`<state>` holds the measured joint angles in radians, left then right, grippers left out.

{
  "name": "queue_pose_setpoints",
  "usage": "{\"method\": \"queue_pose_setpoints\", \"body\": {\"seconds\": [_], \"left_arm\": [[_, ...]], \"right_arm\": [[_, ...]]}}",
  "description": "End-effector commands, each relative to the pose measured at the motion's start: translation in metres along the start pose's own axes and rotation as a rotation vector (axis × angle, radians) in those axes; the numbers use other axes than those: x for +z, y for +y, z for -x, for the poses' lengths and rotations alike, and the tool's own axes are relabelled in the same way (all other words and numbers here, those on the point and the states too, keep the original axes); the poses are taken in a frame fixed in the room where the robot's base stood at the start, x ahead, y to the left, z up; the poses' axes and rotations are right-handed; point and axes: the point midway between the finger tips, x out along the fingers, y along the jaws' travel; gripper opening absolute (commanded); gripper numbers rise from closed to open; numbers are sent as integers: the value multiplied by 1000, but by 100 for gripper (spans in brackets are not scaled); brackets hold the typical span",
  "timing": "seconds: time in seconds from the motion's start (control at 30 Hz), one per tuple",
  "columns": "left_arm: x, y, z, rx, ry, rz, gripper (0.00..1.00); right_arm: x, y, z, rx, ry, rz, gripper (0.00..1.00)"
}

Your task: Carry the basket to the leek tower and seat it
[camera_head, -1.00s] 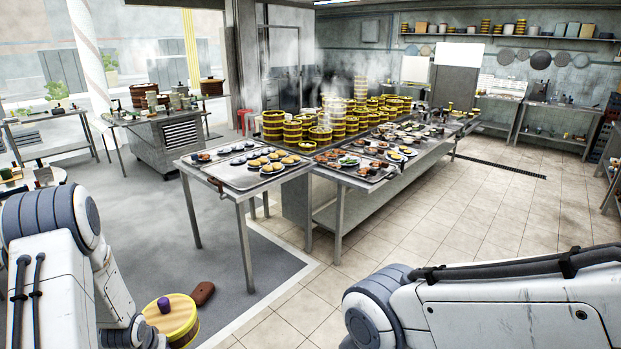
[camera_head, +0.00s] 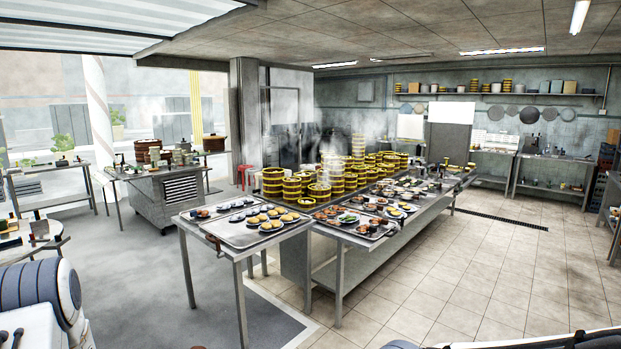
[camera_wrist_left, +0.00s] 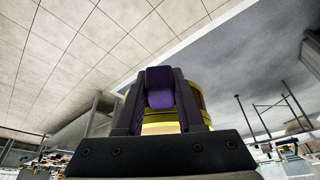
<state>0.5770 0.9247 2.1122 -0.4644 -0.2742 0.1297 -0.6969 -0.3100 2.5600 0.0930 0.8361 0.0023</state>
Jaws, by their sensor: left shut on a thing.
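My left gripper (camera_wrist_left: 159,82) shows in the left wrist view, with its dark fingers closed on a purple knob (camera_wrist_left: 160,96). The knob belongs to a round yellow-banded basket (camera_wrist_left: 162,128), partly hidden behind the fingers. The basket is out of the head view now. Several yellow-banded steamer towers (camera_head: 336,180) stand on the long steel table in the head view, with steam around them. I cannot tell which one is the leek tower. My right gripper is not in view.
A steel side table (camera_head: 232,240) with trays of small food stands at the near end of the long table. More trays (camera_head: 357,224) lie on the long table's near end. Tiled floor (camera_head: 450,290) is open to the right. A grey cabinet (camera_head: 172,203) stands at the left.

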Motion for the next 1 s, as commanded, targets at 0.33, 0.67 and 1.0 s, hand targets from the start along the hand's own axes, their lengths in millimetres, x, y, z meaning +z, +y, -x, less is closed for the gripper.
{"method": "queue_pose_setpoints", "body": {"seconds": [0.33, 0.67, 1.0], "left_arm": [[-1, 0, 0, 0, 3, 0, 0], [-9, 50, 10, 12, 7, -59, 0], [10, 164, 46, 59, 8, -179, 0]], "right_arm": [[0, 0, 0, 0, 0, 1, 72], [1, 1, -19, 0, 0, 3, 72], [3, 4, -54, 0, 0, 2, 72]]}}
